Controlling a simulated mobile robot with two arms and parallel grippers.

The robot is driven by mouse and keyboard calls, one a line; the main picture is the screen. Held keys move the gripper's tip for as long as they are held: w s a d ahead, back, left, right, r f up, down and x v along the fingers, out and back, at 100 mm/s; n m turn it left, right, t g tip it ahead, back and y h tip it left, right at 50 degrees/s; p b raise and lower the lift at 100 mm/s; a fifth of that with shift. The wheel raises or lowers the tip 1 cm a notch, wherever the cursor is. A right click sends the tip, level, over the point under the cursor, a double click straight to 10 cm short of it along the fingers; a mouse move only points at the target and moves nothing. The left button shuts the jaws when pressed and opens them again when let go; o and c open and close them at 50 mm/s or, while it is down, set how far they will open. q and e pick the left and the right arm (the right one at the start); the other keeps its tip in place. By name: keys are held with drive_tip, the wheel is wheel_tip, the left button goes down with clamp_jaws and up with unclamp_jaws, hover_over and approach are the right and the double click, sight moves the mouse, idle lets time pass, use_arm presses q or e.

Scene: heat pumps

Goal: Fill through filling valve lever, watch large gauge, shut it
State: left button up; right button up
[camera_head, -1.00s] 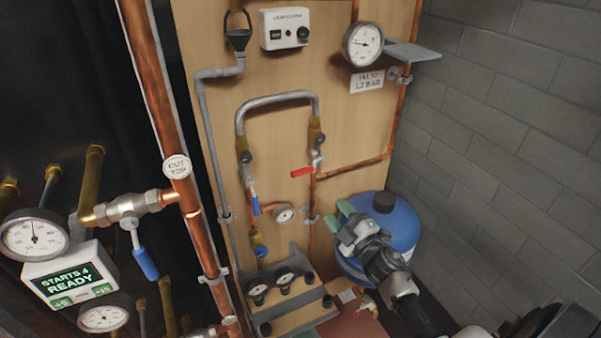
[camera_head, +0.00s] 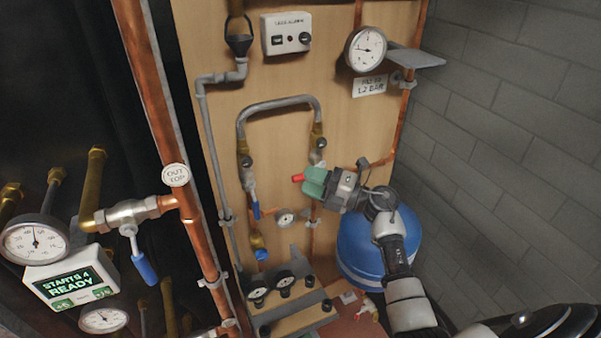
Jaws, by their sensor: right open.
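The filling loop, a grey hose bent in an arch (camera_head: 278,104), hangs on the wooden board with a valve on each leg. The red lever (camera_head: 297,178) on the right leg shows only its tip, pointing left. My right gripper (camera_head: 313,184), with green fingers, is open at this lever and hides the rest of it. I cannot tell whether the fingers are around it or in front of it. A blue lever (camera_head: 255,205) on the left leg hangs down. The large gauge (camera_head: 366,49) is at top right, its needle pointing roughly left. My left gripper is not in view.
A label (camera_head: 369,86) under the gauge reads about 1.2 bar. A grey shelf (camera_head: 416,58) juts out beside it. A blue tank (camera_head: 375,250) stands below my right arm. Copper pipe (camera_head: 165,125), another blue-handled valve (camera_head: 145,268) and a display box (camera_head: 70,283) are at left.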

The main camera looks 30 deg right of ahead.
drive_tip(key=shift+x, duration=1.5)
drive_tip(key=shift+c, duration=0.2)
clamp_jaws()
